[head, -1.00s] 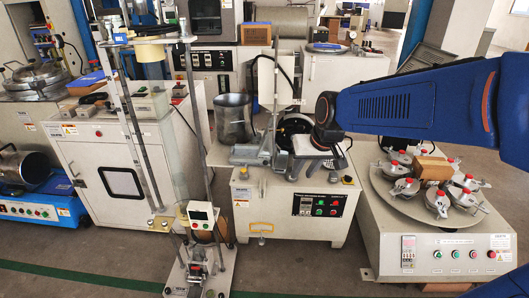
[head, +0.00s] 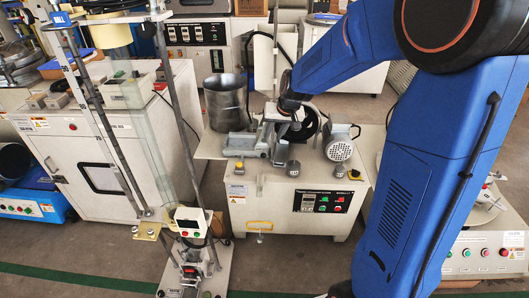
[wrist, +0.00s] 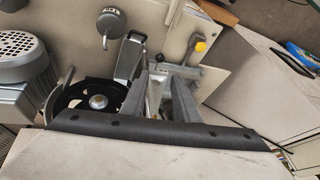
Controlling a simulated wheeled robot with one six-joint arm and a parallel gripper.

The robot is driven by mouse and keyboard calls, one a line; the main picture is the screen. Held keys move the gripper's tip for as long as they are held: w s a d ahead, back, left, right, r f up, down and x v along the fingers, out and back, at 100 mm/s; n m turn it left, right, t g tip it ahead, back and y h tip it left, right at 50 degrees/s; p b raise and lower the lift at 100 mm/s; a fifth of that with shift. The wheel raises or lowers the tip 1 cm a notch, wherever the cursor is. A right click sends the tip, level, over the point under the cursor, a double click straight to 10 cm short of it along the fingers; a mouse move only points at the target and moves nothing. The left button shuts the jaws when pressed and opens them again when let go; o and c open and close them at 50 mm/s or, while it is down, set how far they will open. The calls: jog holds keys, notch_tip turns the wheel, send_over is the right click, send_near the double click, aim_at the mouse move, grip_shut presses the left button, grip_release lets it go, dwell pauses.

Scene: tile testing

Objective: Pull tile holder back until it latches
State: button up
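The tile holder appears to be the grey metal assembly (head: 240,145) on the white machine's top in the head view, left of the black wheel (head: 305,125). My gripper (head: 276,128) is down at the right end of this assembly, its tips partly hidden in the clutter of metal parts. In the wrist view, my two grey fingers (wrist: 163,100) stand apart, with pale metal parts showing between and beyond them. I cannot tell whether they press on anything. The black wheel (wrist: 90,102) is left of the fingers, and a grey lever-like part (wrist: 130,55) is just beyond.
A motor (head: 340,148) stands right of the wheel. Round weights (head: 293,168) sit near the machine's front edge. A metal pot (head: 224,103) is behind the assembly. A tall glass-and-post stand (head: 190,215) is at front left.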

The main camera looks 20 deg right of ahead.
aim_at(264, 154)
jog(key=x, duration=1.5)
jog(key=shift+s, duration=0.1)
jog(key=shift+c, duration=0.3)
grip_shut()
